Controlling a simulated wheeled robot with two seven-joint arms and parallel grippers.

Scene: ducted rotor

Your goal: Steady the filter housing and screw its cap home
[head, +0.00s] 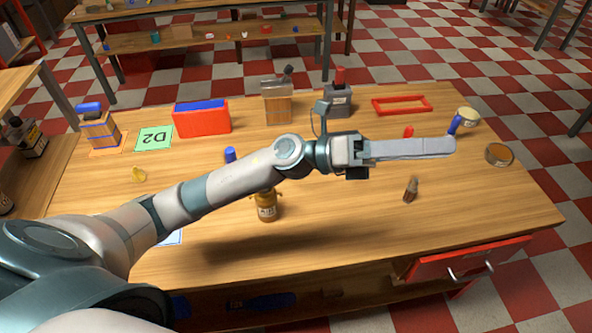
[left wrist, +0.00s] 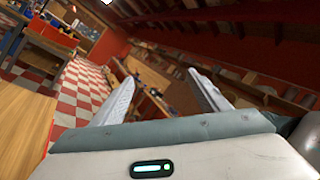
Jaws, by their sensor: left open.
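A squat amber-brown body with a white label (head: 267,210) stands upright on the table just below my left forearm; it looks most like the filter housing, but its top is partly hidden by the arm. I cannot tell which thing is the cap; a low round brown-topped piece (head: 499,155) lies near the right edge. My left gripper (head: 450,147) is held out to the right above the table, well away from the amber body. In the left wrist view its two fingers (left wrist: 160,80) are spread, with nothing between them. My right gripper is out of view.
A red frame (head: 401,105) lies back right. A small brown bottle (head: 411,190) stands front right. The front middle is clear.

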